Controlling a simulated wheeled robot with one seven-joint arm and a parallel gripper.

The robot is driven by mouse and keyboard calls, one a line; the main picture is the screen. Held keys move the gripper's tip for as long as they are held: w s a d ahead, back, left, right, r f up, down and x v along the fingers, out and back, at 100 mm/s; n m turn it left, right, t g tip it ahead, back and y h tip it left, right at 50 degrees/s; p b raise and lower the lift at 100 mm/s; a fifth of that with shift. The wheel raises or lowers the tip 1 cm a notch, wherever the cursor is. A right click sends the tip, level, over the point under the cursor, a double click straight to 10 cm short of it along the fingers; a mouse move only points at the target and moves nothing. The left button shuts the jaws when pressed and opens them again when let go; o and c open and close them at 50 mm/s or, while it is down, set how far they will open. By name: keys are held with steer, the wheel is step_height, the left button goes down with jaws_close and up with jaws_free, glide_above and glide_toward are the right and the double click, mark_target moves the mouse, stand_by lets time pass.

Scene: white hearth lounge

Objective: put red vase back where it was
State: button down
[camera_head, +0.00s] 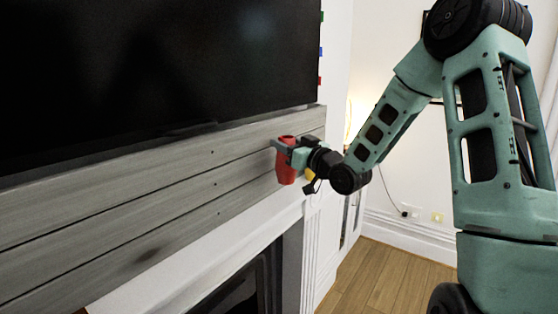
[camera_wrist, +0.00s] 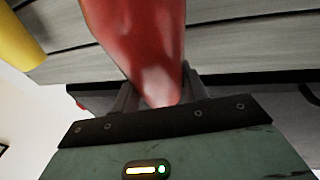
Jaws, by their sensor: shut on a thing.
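The red vase (camera_head: 286,174) is in front of the grey wood panelling, near the right end of the white mantel. My gripper (camera_head: 282,149) is shut on it, coming in from the right, with the vase showing above and below the fingers. The vase looks roughly upright in the head view. I cannot tell whether its base touches the mantel (camera_head: 185,258). In the wrist view the red vase (camera_wrist: 140,40) fills the upper middle, between the fingers of my gripper (camera_wrist: 157,92). The gripper body hides part of it.
A yellow object (camera_head: 310,174) is close to the right of the vase, partly hidden by my gripper; it also shows in the wrist view (camera_wrist: 18,50). A large black screen (camera_head: 150,70) hangs above the panelling (camera_head: 130,195). Wooden floor (camera_head: 385,275) is clear at the right.

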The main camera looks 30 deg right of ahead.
mark_target(280, 165)
steer(key=shift+a+x, duration=0.25)
steer(key=shift+x, duration=0.8)
step_height(280, 165, down, 2)
steer(key=shift+f+p, duration=0.15)
steer(key=shift+p, duration=0.4)
steer(key=shift+f+p, duration=0.75)
steer(key=shift+f, duration=1.4)
steer(key=shift+w+f+p, duration=0.2)
steer(key=shift+w+p, duration=0.05)
steer(key=shift+p, duration=0.15)
steer(key=shift+f, duration=0.1)
steer(key=shift+f+b, duration=0.25)
steer(key=shift+b, duration=0.1)
steer(key=c, duration=0.7)
jaws_free()
steer(key=shift+c, duration=0.2)
steer(key=shift+s+r, duration=0.15)
steer(key=shift+r, duration=0.05)
